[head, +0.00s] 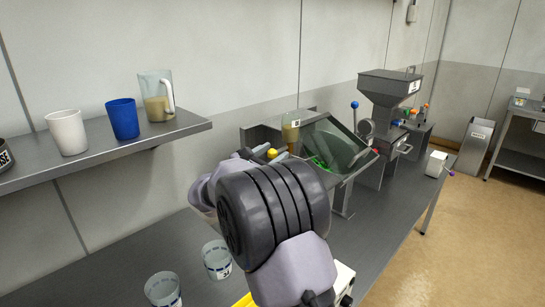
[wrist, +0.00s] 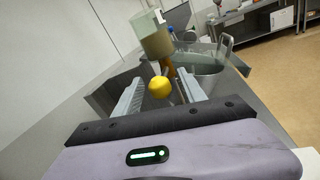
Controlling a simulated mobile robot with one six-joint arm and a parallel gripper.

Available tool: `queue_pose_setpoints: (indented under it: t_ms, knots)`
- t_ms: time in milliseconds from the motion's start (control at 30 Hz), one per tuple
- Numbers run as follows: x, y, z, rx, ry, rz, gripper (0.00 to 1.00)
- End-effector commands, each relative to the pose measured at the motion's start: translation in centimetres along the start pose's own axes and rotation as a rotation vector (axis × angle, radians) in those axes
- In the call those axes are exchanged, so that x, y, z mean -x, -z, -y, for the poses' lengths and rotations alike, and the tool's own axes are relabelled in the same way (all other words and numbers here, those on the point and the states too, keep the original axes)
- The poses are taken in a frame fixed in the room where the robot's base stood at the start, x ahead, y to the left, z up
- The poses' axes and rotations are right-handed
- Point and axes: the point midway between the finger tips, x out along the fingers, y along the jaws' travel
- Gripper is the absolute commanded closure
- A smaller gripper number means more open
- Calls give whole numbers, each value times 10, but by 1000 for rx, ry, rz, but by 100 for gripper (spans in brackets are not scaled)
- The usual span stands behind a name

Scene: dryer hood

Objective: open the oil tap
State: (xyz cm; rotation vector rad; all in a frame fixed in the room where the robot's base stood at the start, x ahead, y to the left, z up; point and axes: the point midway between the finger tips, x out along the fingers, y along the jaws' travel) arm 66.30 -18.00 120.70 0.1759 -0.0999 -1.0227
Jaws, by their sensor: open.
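The oil tap's yellow ball knob (wrist: 160,88) shows in the wrist view, between the two grey fingers of my gripper (wrist: 160,78). The fingers are open with a gap on each side of the knob; I cannot tell how far the knob lies beyond the tips. In the head view the yellow knob (head: 272,153) shows just past my gripper, in front of the machine. A clear container with yellowish oil (wrist: 153,36) stands above and behind the knob; it also shows in the head view (head: 290,132). My wrist hides the tap's lower part in the head view.
A steel machine with a dark glass-like basin (head: 335,145) stands behind the knob. A hopper machine (head: 388,88) and a blue-knobbed lever (head: 354,105) are farther right. Two clear cups (head: 217,260) stand on the bench near my arm. A shelf (head: 185,127) with cups is at left.

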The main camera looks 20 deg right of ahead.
Motion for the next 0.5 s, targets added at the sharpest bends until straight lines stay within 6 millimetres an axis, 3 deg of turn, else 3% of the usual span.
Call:
queue_pose_setpoints:
  t_ms: [233, 500]
  knots:
    - [-1, 0, 0, 1, 0, -1, 52]
    - [-1, 0, 0, 0, 0, -1, 100]
